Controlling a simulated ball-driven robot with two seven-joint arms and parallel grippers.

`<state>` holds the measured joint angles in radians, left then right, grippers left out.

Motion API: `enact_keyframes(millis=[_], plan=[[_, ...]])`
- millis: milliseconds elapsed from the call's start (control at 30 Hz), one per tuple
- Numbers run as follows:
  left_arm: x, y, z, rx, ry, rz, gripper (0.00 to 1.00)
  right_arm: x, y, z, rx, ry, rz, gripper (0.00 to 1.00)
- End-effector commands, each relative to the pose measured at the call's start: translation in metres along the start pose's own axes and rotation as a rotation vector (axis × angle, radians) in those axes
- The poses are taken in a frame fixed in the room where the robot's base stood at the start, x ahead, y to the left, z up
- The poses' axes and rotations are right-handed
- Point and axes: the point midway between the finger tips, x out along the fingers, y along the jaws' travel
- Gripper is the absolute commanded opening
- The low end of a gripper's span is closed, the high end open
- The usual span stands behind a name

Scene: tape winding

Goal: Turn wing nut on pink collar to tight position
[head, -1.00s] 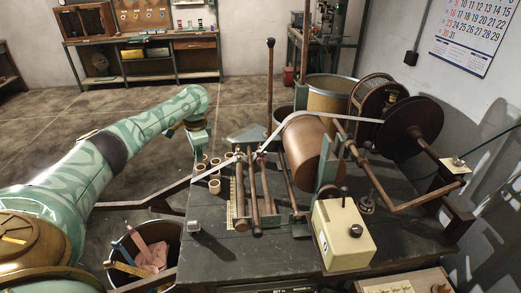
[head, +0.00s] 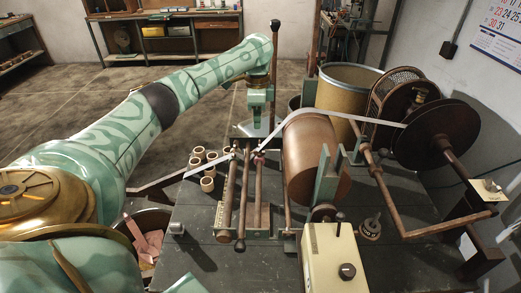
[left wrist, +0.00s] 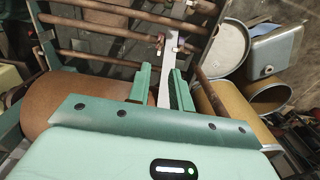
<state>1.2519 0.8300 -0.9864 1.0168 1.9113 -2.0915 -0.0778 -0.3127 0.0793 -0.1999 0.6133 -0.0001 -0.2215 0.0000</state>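The pink collar (head: 258,158) is a small pinkish spot on a roller bar of the tape winding machine, beside the white tape (head: 274,144). Its wing nut is too small to make out, so I cannot tell its position. My left gripper (head: 258,118) points down above and behind the collar, apart from it. In the left wrist view the two green fingers of the left gripper (left wrist: 161,72) are apart, with the white tape (left wrist: 162,92) seen running between them below. Nothing is held. My right gripper is out of view.
A large brown roll (head: 318,160) stands right of the bars, with a dark disc (head: 438,132) farther right. A cream box (head: 333,262) stands in front. Several small cardboard cores (head: 207,184) are left of the bars. An upright rod (head: 274,75) rises behind the gripper.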

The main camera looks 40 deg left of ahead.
Motion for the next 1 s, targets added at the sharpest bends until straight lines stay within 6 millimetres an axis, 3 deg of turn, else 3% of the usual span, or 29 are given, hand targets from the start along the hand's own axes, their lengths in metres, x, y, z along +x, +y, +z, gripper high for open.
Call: enact_keyframes(millis=[33, 100, 400, 600, 900, 1000], plan=[[0.021, 0.001, 0.0, 0.0, -0.004, 0.005, 0.21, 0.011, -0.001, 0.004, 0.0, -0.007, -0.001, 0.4], [0.04, 0.0, 0.0, 0.0, -0.005, 0.005, 0.21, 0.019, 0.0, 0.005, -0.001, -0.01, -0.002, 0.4], [0.104, 0.0, 0.001, 0.0, -0.004, 0.003, 0.21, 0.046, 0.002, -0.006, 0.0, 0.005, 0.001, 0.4], [0.121, 0.0, 0.001, -0.001, -0.001, 0.002, 0.21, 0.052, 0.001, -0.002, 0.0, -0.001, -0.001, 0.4], [0.122, 0.0, 0.0, -0.001, 0.0, 0.001, 0.21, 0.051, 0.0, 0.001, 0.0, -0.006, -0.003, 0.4], [0.122, 0.0, 0.0, -0.001, 0.0, 0.001, 0.0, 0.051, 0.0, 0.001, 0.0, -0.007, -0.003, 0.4]])
